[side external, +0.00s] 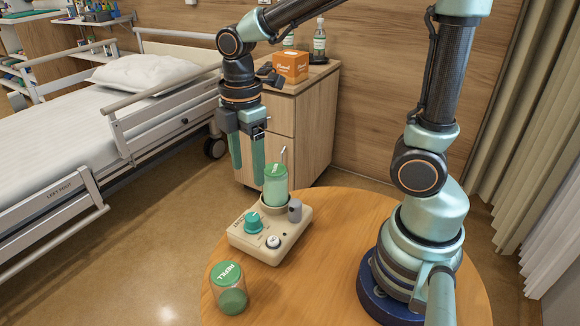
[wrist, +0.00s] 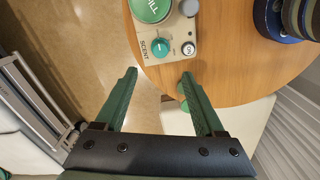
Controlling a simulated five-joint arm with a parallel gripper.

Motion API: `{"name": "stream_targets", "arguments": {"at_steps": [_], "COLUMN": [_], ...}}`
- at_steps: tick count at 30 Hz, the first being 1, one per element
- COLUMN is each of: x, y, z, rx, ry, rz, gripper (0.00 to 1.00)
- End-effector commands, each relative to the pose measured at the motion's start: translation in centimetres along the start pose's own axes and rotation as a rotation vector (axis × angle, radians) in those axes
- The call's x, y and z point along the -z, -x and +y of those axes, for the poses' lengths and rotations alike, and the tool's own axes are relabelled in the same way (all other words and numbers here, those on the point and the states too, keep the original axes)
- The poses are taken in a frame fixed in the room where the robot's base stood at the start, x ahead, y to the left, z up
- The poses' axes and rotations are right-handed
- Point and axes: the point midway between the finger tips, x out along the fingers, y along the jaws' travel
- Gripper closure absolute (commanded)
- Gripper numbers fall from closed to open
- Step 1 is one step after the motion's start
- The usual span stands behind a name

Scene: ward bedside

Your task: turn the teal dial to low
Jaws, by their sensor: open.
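The teal dial (side external: 253,222) sits on the left part of the top of a cream scent device (side external: 290,237) on the round wooden table. In the wrist view the dial (wrist: 160,46) shows beyond my fingertips, next to the word SCENT, with a light pointer mark on it. The low mark is too small to read. My gripper (side external: 247,167) is open and empty, pointing down, above and behind the device in the side view. In the wrist view its two green fingers (wrist: 158,74) are spread wide, with the dial between their lines but apart from them.
A green-lidded jar (side external: 275,185) stands in the device beside a grey knob (side external: 295,210) and a white ON button (side external: 273,241). A loose refill jar (side external: 230,287) stands at the table's left edge. A bed (side external: 60,150) and a bedside cabinet (side external: 310,130) stand behind.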

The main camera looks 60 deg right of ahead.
Motion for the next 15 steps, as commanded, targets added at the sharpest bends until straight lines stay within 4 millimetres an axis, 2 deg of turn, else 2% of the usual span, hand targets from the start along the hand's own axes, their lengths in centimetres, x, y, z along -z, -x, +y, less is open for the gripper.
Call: {"name": "stream_targets", "arguments": {"at_steps": [7, 15], "x": [0.1, 0.0], "y": [-2.2, -7.4], "z": [-0.1, -0.2], "rx": [0.011, 0.013], "ry": [0.024, 0.022], "rz": [-0.005, -0.006], "gripper": [0.29, 0.29]}}
